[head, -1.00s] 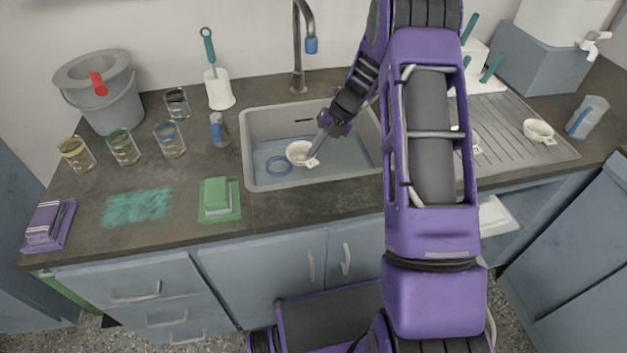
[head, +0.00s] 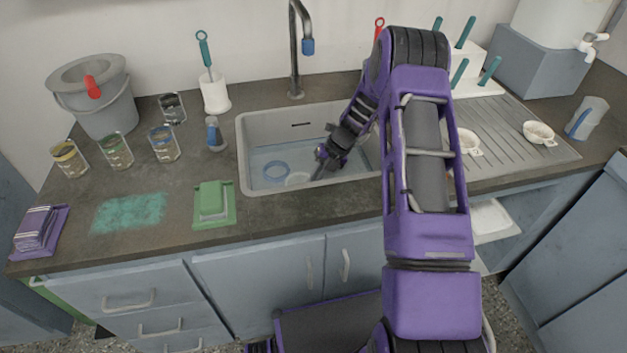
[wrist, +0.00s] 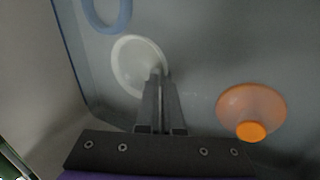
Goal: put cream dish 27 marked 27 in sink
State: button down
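The cream dish (head: 297,180) is low inside the sink (head: 243,150), in or at the water, near the front wall. In the wrist view the dish (wrist: 132,62) shows as a pale round shape with its edge at my fingertips. My gripper (head: 320,174) reaches down into the sink at the dish's right side. Its fingers (wrist: 157,85) are close together at the dish's edge and look shut on it. The marking on the dish cannot be read, and whether it touches the sink floor cannot be told.
A blue ring (head: 275,171) lies in the sink left of the dish. An orange round thing (wrist: 250,110) is on the sink floor. The faucet (head: 296,60) stands behind. Other cream dishes (head: 538,132) (head: 466,141) are on the drainboard at right.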

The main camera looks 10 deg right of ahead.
jog(key=c, duration=1.1)
grip_release()
jog(key=shift+o, duration=0.2)
jog(key=p+v, duration=0.2)
jog(key=v, duration=1)
